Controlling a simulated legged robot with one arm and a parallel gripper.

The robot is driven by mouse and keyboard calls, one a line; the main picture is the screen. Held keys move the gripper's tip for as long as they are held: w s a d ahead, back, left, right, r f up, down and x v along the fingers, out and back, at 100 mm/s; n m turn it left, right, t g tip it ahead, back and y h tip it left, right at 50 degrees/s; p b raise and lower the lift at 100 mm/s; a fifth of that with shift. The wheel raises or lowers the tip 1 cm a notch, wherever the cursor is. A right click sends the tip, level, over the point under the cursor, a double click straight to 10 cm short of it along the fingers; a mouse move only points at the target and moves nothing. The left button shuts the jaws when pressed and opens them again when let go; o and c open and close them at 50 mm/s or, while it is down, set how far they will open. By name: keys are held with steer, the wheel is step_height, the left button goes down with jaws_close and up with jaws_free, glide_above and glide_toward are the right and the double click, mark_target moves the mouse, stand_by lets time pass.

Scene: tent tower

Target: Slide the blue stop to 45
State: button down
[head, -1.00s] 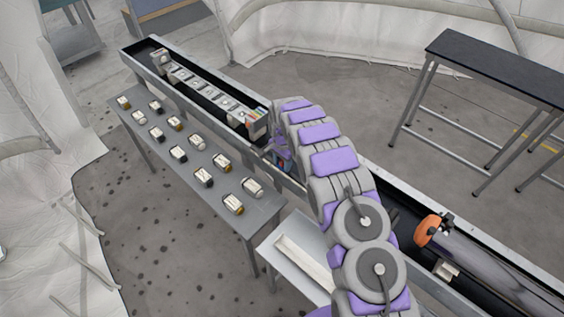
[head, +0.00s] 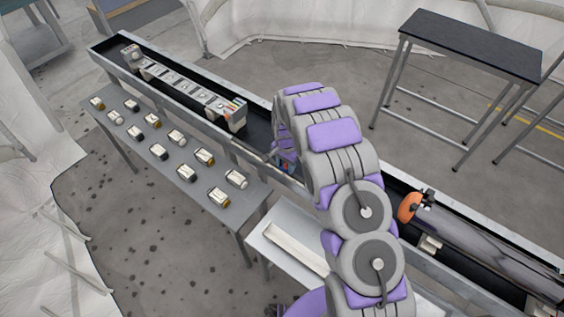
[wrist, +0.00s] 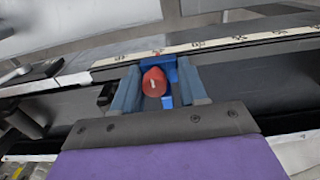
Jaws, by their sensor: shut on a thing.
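The blue stop (wrist: 171,66) sits on the rail by a pale scale strip (wrist: 200,44) in the wrist view, with a red knob (wrist: 154,82) on its near side. My gripper (wrist: 158,76) is shut on the stop, its two blue-grey fingers on either side of the knob. The scale's numbers are too small and blurred to read. In the head view my gripper (head: 286,160) is at the near edge of the long trough (head: 262,130), partly hidden by my arm, and the stop is hard to make out.
A grey bench (head: 150,133) with several small blocks stands in front. An orange disc (head: 409,207) and a grey cylinder (head: 475,240) are at right. A dark-topped table (head: 475,45) stands behind.

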steer(key=c, duration=0.6)
jaws_free()
step_height(320, 180, up, 17)
steer(key=shift+a+r, duration=0.15)
stand_by(0.5)
